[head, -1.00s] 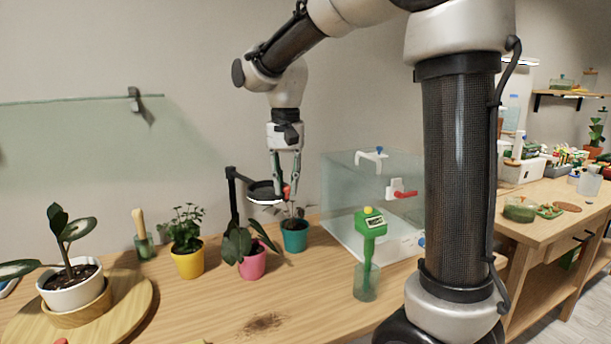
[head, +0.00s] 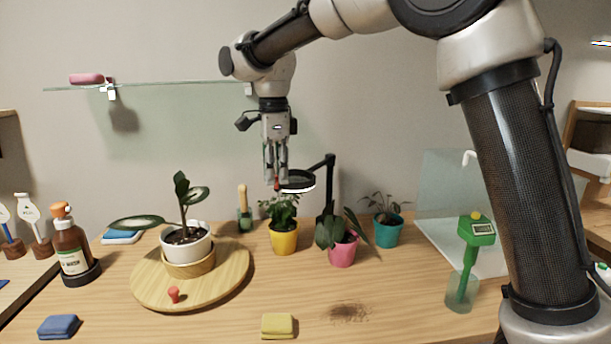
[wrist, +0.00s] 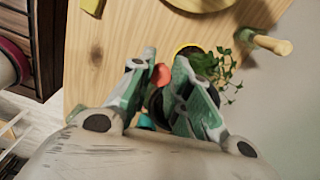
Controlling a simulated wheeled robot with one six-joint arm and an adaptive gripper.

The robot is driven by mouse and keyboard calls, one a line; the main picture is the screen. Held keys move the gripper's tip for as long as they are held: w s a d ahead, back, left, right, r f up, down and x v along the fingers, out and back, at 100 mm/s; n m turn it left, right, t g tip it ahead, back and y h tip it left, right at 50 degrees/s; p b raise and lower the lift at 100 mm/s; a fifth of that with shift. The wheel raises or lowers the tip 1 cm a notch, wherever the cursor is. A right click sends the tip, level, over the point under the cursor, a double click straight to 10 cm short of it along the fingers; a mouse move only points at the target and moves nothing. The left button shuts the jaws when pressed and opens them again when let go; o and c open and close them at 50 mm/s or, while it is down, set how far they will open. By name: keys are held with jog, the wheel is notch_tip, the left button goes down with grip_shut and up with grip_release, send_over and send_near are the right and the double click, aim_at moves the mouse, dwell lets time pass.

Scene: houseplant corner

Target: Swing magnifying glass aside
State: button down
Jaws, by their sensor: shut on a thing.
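The magnifying glass (head: 299,188) is a dark ring with a bright lower rim. It hangs from a black jointed stand (head: 329,180) and lies left of the stand's post, near and above the yellow-potted plant (head: 284,238). My gripper (head: 276,184) points down at the ring's left side, shut on its small red knob (head: 277,183). In the wrist view the red knob (wrist: 162,75) shows between the two fingertips; most of the ring is hidden there.
A pink pot (head: 342,250) stands by the post, and a teal pot (head: 387,231) is right of it. A white-potted plant (head: 186,244) sits on a round wooden turntable (head: 225,287) at left. Yellow cloth (head: 278,325) and spilled soil (head: 347,312) lie in front.

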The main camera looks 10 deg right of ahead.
jog(key=w+a+m, duration=0.2)
jog(key=w+a, duration=0.3)
jog(key=shift+m, duration=0.4)
jog(key=shift+a, duration=0.1)
jog(key=c, duration=1.3)
grip_release()
notch_tip(320, 180, up, 12)
jog(key=shift+c, duration=0.2)
